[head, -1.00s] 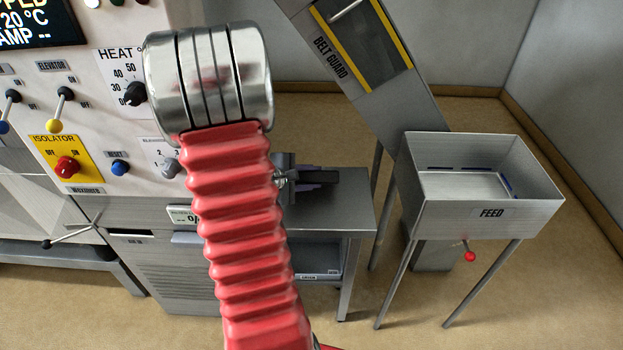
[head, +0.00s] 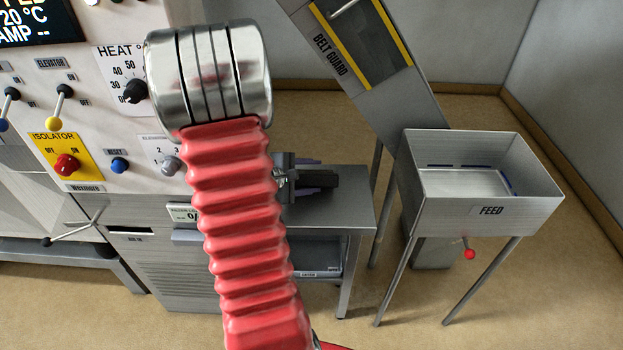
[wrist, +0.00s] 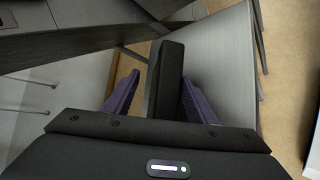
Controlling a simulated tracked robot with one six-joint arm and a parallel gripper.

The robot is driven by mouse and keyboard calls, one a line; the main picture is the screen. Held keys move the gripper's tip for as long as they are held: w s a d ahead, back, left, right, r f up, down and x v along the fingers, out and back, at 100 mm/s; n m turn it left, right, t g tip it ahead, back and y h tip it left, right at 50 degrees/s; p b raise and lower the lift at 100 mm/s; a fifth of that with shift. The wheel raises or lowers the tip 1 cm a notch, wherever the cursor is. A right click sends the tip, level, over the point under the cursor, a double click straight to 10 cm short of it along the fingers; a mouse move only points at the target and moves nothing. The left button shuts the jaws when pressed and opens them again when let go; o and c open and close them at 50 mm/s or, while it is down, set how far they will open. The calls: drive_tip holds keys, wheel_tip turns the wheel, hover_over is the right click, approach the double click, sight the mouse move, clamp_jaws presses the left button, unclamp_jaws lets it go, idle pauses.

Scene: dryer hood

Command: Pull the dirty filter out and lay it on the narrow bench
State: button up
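The filter is a dark, narrow slab (head: 322,187) on the narrow grey bench (head: 345,220), right of the cabinet. In the wrist view the filter (wrist: 170,75) lies between my two purple fingers, along the left side of the bench top (wrist: 225,75). My gripper (wrist: 161,76) is open around it, with a visible gap on the left finger's side; the right fingertip is close to the slab. My gripper also shows in the head view (head: 306,177), partly hidden by my red arm sleeve. The filter seems to rest on the bench, but its underside is hidden.
A feed hopper (head: 480,215) on legs and the sloping belt guard (head: 365,85) stand to the right. The bench's right part is clear.

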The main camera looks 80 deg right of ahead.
drive_tip(key=v, duration=1.3)
drive_tip(key=shift+a+r, duration=0.2)
drive_tip(key=shift+a, duration=0.1)
drive_tip(key=shift+w, duration=0.15)
idle(0.8)
drive_tip(key=a+f+m+y, duration=0.1)
drive_tip(key=a+f+y, duration=0.2)
drive_tip(key=a, duration=0.3)
drive_tip(key=w+a+r+m+t+y, duration=0.1)
drive_tip(key=w+a+t+y, duration=0.1)
drive_tip(key=w+a, duration=0.35)
drive_tip(key=w+a+r+t+y, duration=0.1)
drive_tip(key=w+a+r+t, duration=0.15)
drive_tip(key=a, duration=0.65)
drive_tip(key=w+a+r+n+t+y, duration=0.1)
drive_tip(key=a+r+t, duration=0.3)
drive_tip(key=a, duration=0.7)
drive_tip(key=w+a+r+n+t+y, duration=0.2)
drive_tip(key=a+r, duration=0.4)
drive_tip(key=a, duration=0.5)
drive_tip(key=shift+w+a+r+t+y, duration=0.25)
drive_tip(key=shift+w+r+t+y, duration=0.15)
drive_tip(key=shift+w+t, duration=0.5)
